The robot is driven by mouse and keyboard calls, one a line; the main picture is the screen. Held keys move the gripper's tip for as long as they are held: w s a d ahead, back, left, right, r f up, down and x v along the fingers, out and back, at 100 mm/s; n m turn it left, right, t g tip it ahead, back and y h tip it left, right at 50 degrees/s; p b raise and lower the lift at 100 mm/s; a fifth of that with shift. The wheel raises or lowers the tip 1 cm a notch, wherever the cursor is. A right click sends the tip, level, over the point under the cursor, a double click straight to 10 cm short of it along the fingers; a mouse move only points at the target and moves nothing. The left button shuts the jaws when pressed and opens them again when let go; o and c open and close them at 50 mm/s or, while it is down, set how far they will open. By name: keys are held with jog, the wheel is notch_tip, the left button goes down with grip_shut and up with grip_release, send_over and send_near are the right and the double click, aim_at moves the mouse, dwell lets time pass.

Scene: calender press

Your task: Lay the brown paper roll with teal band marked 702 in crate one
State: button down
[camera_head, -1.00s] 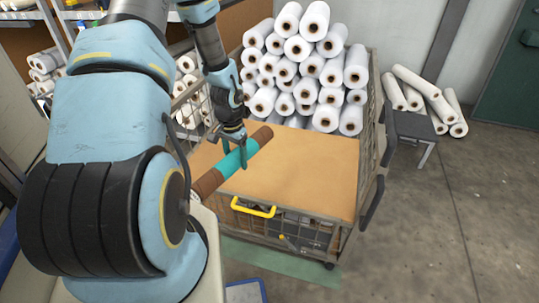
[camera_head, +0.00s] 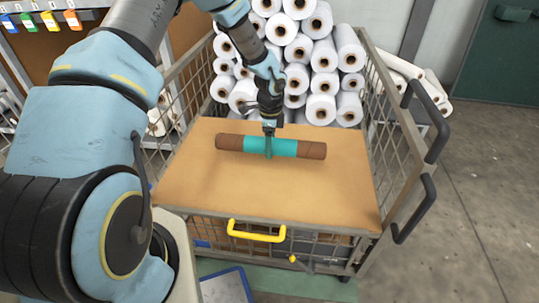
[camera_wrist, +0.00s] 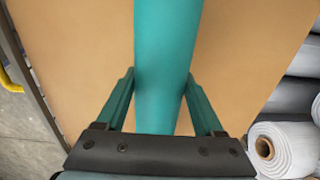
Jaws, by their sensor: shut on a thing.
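The brown paper roll with a teal band (camera_head: 312,150) lies level, crosswise, at the crate's brown top board (camera_head: 200,190) in the head view. I cannot tell whether it touches the board. My gripper (camera_head: 268,150) is shut on the roll at its teal band. The teal band (camera_wrist: 166,60) runs between both fingers in the wrist view. The mesh-sided crate (camera_head: 310,222) has a yellow handle (camera_head: 256,232) at the front. No number shows on the roll or the crate.
White paper rolls (camera_head: 300,50) are stacked at the back of the crate. Mesh sides with black handles (camera_head: 413,222) stand at the right. More white rolls (camera_head: 400,66) lie beyond the right side. The board in front of the roll is clear.

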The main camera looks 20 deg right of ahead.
jog(key=shift+f, duration=1.95)
jog(key=shift+f, duration=0.1)
grip_release()
